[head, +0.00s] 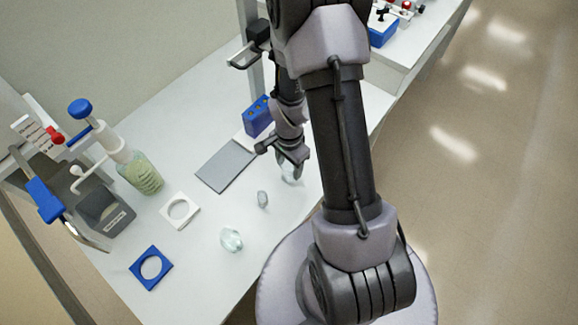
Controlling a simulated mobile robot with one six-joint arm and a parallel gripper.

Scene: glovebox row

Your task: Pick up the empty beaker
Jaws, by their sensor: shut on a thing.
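My gripper (292,160) points down at the right part of the white bench, beyond my forearm. It is shut on a clear glass vessel (290,178), which looks like the empty beaker. My fingers and arm hide part of it. I cannot tell whether its base touches the bench. Another clear, faintly green glass vessel (231,239) stands near the front edge of the bench, apart from my gripper. A small grey object (262,199) stands between the two.
A grey flat plate (225,166) and a blue block with holes (258,117) are left of my gripper. A white ring holder (180,211), a blue ring holder (151,268), a greenish bottle (140,174) and a dark device (101,211) occupy the left. Open floor is right.

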